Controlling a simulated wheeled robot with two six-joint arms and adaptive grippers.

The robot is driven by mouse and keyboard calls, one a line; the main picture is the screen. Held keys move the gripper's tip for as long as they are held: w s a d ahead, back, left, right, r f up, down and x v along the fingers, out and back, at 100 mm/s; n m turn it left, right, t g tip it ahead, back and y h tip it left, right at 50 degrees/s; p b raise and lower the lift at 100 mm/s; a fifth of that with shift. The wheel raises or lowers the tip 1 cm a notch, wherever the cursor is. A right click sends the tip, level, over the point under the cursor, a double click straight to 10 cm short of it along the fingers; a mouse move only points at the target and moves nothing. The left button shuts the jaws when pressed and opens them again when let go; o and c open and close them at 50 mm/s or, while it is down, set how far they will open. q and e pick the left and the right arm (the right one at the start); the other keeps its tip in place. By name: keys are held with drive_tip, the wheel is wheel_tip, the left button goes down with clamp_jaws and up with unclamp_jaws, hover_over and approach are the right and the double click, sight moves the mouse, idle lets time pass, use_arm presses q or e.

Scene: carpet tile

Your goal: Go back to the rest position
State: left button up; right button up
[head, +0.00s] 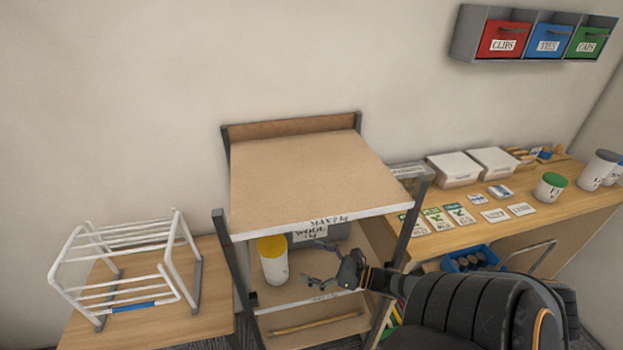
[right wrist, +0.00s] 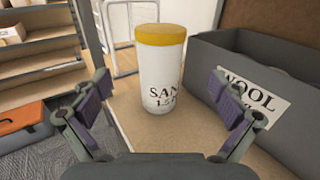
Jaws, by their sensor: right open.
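My right gripper (head: 322,267) is open and empty in front of the shelf rack in the head view. In the right wrist view its two fingers (right wrist: 160,110) stand wide apart, with a white canister (right wrist: 161,75) between and beyond them. The canister has a yellow lid and a label starting "SAN". In the head view the canister (head: 274,262) stands upright on the middle shelf (head: 290,293), left of the gripper. I see no contact between them. My left gripper is not in view.
A grey bin (right wrist: 262,95) labelled WOOL stands right of the canister. The rack's top shelf (head: 310,178) is bare and lies above. A white wire rack (head: 125,265) stands on a table at left. A desk (head: 500,225) with cards, boxes and canisters is at right.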

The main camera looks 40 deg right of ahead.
sight(281, 269)
idle(0.5)
